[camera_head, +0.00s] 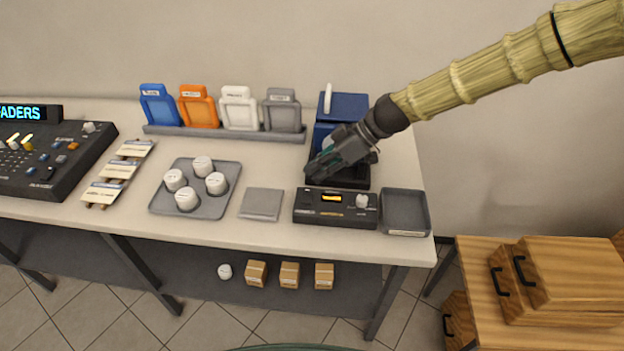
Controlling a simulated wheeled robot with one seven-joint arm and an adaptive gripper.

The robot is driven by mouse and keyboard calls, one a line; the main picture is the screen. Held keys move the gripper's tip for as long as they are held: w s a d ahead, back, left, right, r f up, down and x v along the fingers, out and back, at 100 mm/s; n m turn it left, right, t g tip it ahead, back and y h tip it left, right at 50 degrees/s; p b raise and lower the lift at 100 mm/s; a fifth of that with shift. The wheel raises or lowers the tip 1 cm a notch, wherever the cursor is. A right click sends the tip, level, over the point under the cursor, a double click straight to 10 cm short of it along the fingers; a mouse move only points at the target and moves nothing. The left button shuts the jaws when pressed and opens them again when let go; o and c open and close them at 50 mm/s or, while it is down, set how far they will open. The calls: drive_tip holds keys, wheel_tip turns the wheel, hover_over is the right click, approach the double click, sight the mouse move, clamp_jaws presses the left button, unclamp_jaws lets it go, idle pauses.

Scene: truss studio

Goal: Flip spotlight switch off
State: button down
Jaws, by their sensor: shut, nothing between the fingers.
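My gripper (318,168) is shut and empty. It points down and left over the black base of a blue box (347,105) at the right end of the table, and hides part of that base. I cannot tell if it touches the base. A white upright lever (327,97) stands at the blue box's left side, behind my gripper. A black control box (310,208) with a lit orange display and a white knob (362,201) sits just in front. No label that I can read marks the spotlight switch, so I cannot tell which control it is.
A grey tray (404,196) and a flat grey pad (262,203) flank the control box. A tray (209,211) holds several white knobs. Colored cards stand in a rack (225,133) at the back. A mixing console (70,165) is at the left. A wooden stand (485,262) is at the lower right.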

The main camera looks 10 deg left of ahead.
drive_tip(key=s+b+v, duration=0.1)
drive_tip(key=b+v, duration=0.1)
drive_tip(key=v, duration=0.5)
drive_tip(key=shift+d+r, duration=0.35)
drive_tip(key=shift+d, duration=0.1)
